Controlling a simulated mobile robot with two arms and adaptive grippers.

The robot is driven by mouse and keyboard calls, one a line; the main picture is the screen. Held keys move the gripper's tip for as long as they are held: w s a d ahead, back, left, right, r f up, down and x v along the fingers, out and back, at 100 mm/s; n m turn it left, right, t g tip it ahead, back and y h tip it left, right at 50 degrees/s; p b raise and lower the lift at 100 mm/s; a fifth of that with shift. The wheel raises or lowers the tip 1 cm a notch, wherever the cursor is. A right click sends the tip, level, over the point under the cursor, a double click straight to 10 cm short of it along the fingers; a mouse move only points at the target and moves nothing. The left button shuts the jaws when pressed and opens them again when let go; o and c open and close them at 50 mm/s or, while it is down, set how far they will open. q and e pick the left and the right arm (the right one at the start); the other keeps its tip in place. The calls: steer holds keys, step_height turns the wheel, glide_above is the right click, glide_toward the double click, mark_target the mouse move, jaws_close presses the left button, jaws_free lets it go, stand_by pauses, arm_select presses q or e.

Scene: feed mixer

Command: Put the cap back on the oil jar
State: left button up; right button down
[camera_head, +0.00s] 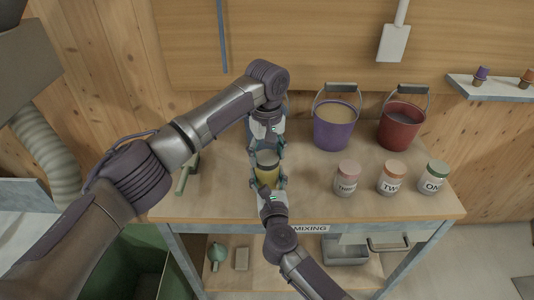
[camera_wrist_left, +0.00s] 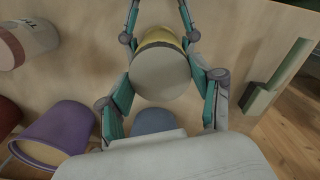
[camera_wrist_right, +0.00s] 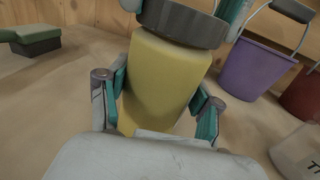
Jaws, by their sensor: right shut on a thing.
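The oil jar (camera_head: 266,171), with a yellow body, stands upright near the middle of the bench; it also shows in the right wrist view (camera_wrist_right: 160,80). A dark grey cap (camera_wrist_right: 182,22) sits level on its mouth; its pale round top shows in the left wrist view (camera_wrist_left: 160,74). I cannot tell if it is tight. My right gripper (camera_head: 268,186) is shut on the jar's body from the front. My left gripper (camera_head: 267,147) reaches over from behind, its fingers apart on both sides of the cap, with small gaps in the left wrist view.
A blue bucket (camera_head: 279,126) stands close behind the jar, partly hidden by my left arm. Purple (camera_head: 334,134) and red (camera_head: 400,133) buckets stand right of it. Several labelled jars (camera_head: 346,180) line the front right. A green tool (camera_head: 184,181) lies left. Some bench between is clear.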

arm_select(q)
steer(key=c, duration=0.3)
steer(key=m, duration=1.1)
steer(key=shift+m, duration=0.3)
steer(key=m, duration=0.4)
steer(key=o, duration=1.3)
steer(key=shift+r, duration=2.25)
